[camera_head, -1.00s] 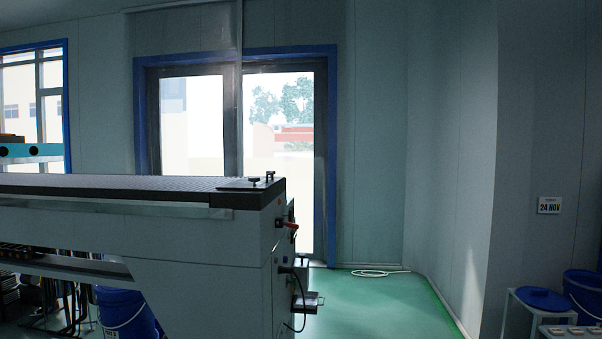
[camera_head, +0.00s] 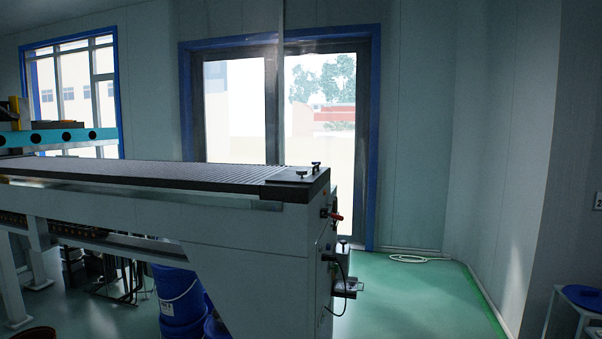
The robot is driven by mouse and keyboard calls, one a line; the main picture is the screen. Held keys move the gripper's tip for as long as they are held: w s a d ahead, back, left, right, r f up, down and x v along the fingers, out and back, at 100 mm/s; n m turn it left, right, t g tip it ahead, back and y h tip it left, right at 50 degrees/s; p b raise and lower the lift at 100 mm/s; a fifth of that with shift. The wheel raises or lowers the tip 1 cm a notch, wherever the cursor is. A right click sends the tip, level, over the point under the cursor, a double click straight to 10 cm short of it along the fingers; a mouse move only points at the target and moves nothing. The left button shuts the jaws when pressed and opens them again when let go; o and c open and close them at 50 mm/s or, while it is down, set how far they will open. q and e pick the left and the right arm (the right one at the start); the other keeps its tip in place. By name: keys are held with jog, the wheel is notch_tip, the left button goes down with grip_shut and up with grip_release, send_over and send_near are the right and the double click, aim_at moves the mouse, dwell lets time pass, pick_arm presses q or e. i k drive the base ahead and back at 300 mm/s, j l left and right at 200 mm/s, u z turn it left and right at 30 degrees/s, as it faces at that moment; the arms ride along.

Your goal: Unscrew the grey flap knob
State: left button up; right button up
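No grey flap knob can be made out for certain in the head view. A long white machine bench (camera_head: 250,240) with a dark ribbed top runs from the left to the middle. Two small dark knob-like parts stand on its top right corner, one (camera_head: 302,173) nearer and one (camera_head: 316,165) farther. A red-tipped handle (camera_head: 336,216) sticks out of its right end. Neither of my grippers is in view.
A small box with a cable and ledge (camera_head: 346,288) juts from the bench's right end. Blue buckets (camera_head: 178,295) stand under the bench. A white hose (camera_head: 420,258) lies on the green floor (camera_head: 410,300), which is open right of the bench. A white stand (camera_head: 560,312) is at far right.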

aim_at(301, 172)
jog(key=i+l+u, duration=0.25)
jog(key=i+l, duration=0.4)
jog(key=i+l+u, duration=0.2)
jog(key=i+l, duration=0.4)
jog(key=l, duration=0.15)
